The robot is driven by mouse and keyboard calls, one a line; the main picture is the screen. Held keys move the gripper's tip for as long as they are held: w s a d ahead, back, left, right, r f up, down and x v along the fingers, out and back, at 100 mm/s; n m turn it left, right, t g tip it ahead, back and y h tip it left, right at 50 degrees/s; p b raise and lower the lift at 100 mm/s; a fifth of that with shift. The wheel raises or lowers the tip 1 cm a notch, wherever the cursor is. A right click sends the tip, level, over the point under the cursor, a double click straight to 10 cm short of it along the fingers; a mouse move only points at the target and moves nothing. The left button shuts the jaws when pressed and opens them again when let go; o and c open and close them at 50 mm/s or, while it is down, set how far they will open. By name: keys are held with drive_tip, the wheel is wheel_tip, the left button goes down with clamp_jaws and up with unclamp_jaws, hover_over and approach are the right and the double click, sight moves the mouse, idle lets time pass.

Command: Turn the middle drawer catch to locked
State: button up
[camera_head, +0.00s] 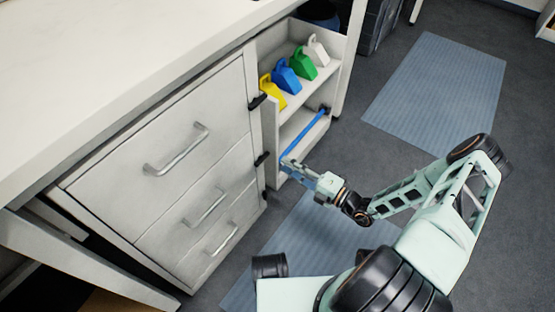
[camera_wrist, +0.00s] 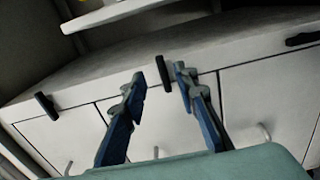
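The drawer cabinet has three pale drawers, and the middle drawer (camera_head: 190,205) is closed. The middle catch (camera_wrist: 163,73) is a short black bar. In the wrist view it sits at the front edge above the middle drawer, pointing across that edge; it also shows in the head view (camera_head: 261,159). My gripper (camera_wrist: 159,74) is open. Its two blue fingers stand on either side of the middle catch, with a visible gap on both sides. In the head view my gripper (camera_head: 288,164) reaches the cabinet's right side; contact cannot be told.
Another black catch (camera_wrist: 303,38) lies along the edge at right, and a third (camera_wrist: 46,106) is slanted at left. An open shelf (camera_head: 300,95) beside the drawers holds yellow, blue, green and white containers. A blue bar (camera_head: 305,135) lies near the lower shelf.

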drive_tip(key=v, duration=0.5)
drive_tip(key=shift+s+d, duration=0.1)
idle(0.4)
